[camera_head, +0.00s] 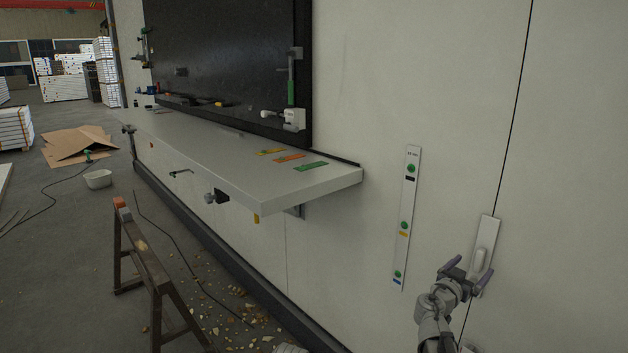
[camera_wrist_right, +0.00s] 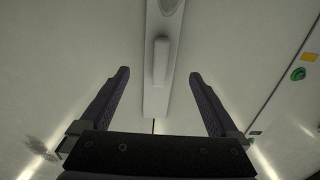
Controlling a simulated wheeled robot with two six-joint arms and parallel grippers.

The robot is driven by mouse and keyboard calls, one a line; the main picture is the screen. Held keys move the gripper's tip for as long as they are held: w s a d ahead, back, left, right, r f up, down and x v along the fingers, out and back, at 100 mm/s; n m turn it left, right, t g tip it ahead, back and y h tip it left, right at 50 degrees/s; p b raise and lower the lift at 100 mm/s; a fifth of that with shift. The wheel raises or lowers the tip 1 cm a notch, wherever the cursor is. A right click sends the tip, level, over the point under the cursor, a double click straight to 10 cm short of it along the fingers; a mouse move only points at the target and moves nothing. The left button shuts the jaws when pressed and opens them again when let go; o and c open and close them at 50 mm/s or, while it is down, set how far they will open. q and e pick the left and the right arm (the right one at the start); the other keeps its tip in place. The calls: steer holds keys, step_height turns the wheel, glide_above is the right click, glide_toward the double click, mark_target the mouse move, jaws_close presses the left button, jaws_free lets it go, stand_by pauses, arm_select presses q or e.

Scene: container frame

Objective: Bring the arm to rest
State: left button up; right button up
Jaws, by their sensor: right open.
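My right gripper (camera_head: 468,271) is at the lower right of the head view, in front of the pale wall. Its two dark fingers are apart, with nothing between them. In the right wrist view the open right gripper (camera_wrist_right: 160,88) points at a pale handle plate on the wall. The handle plate (camera_head: 489,240) stands upright just beyond the fingers, and its raised grip (camera_wrist_right: 160,62) shows between and beyond the fingertips in the wrist view. I cannot tell the exact gap to it. My left gripper is not in view.
A white shelf (camera_head: 240,166) juts from the wall to the left. A strip with green buttons (camera_head: 406,222) is on the wall left of my right gripper. A wooden sawhorse (camera_head: 148,265) stands at the lower left, with rubble (camera_head: 235,310) on the floor near it.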

steer(key=x, duration=0.5)
steer(key=shift+s+a, duration=0.35)
steer(key=shift+a, duration=0.05)
steer(key=shift+w+d, duration=0.1)
steer(key=m+g+p, duration=0.1)
steer(key=g+p, duration=0.2)
glide_toward(478, 261)
step_height(478, 261, down, 3)
steer(key=s, duration=0.2)
steer(key=shift+s+d+f+y+p, duration=0.1)
steer(key=shift+d+f+y+p, duration=0.25)
steer(key=shift+f+y, duration=0.25)
steer(key=shift+r, duration=0.1)
stand_by(0.4)
